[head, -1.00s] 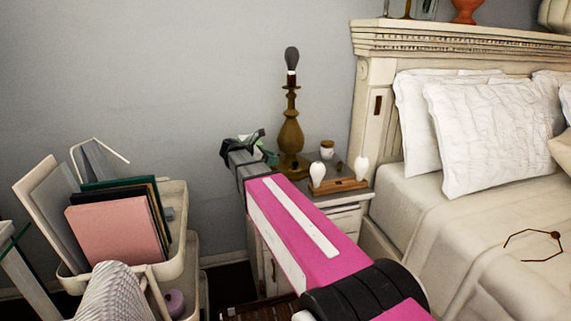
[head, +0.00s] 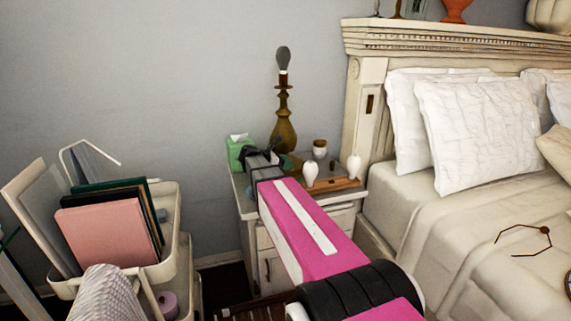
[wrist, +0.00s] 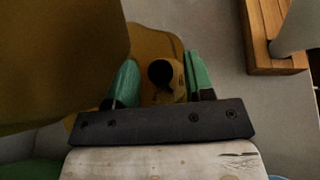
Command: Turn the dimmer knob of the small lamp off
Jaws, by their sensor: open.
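The small lamp (head: 284,132) has a brass-coloured turned body and a bare grey bulb, and stands upright on the nightstand. In the wrist view its ochre body (wrist: 60,60) fills the upper left. A small round dimmer knob (wrist: 163,74) with a dark round centre sits low on the lamp base. My gripper (wrist: 162,80) is open, with one green-padded finger on each side of the knob. I cannot tell whether either finger touches it. In the head view my gripper (head: 265,155) is in front of the lamp base and the knob is hidden.
The nightstand (head: 245,207) also holds a green tissue box (head: 240,150) left of my gripper, a small jar (head: 320,148), and a wooden holder (head: 333,185) with white bulb-shaped pieces on the right. A cart (head: 170,250) with books stands at left. The bed (head: 430,220) is at right.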

